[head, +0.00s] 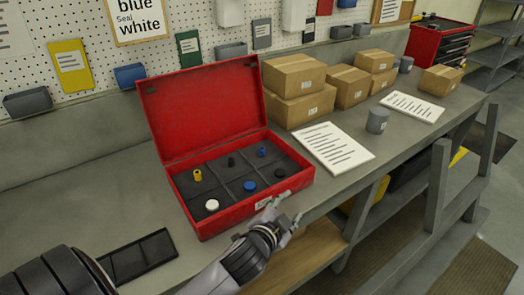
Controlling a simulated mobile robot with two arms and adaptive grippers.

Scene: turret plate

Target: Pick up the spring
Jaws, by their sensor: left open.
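An open red case (211,219) stands on the workbench, its lid raised at the back. Its dark compartments hold small parts: a yellow piece (197,175), a small black piece (231,162), a blue piece (262,152), a white disc (212,205), a blue disc (250,186) and a black disc (280,173). I cannot tell which of these is the spring; they are too small. My left gripper (289,207) is open and empty, just outside the case's front right side, near the bench edge. My right gripper is not in view.
A dark divided tray (138,257) lies on the bench at front left. A printed sheet (333,147), cardboard boxes (295,74) and a grey cup (377,121) are right of the case. A pegboard (200,20) rises behind. The bench left of the case is clear.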

